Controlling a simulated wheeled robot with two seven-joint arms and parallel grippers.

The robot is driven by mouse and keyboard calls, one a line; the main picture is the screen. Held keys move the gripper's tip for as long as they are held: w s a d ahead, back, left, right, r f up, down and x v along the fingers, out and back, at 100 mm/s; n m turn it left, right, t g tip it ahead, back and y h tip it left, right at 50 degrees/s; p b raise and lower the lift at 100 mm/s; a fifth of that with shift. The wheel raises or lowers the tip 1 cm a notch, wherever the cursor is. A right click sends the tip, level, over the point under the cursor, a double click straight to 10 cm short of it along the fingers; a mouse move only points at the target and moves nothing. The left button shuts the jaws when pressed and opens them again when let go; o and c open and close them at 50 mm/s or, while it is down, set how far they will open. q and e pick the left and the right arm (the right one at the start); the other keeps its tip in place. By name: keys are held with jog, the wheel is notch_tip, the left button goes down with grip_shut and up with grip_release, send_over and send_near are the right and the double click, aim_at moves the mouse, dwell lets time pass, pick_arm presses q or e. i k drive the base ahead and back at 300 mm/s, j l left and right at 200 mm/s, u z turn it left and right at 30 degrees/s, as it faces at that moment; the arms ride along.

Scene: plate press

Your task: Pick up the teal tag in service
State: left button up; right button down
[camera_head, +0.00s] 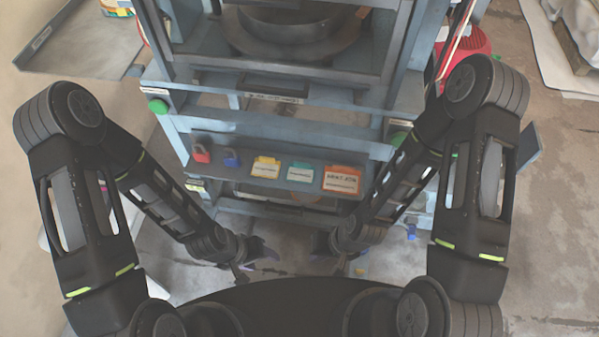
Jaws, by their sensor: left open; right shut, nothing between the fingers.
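The teal tag (300,172) with a pale label lies on the grey shelf (215,169) at the front of the press. It sits between a yellow tag (265,167) on its left and a larger orange tag (342,180) on its right. My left gripper (258,258) is open, low in front of the press and below the shelf in the picture. My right gripper (326,243) is shut and empty, below and to the right of the teal tag. Neither gripper touches a tag. The fingertips are small and dark, hard to make out.
A red padlock (200,154) and a blue padlock (232,159) are at the shelf's left end. The blue-grey press frame (300,75) rises behind. A grey side tray (75,50) stands at upper left.

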aim_at(298, 171)
jog(key=z, duration=1.65)
jog(key=k+z, duration=0.1)
jog(key=k, duration=0.8)
jog(key=i, duration=0.4)
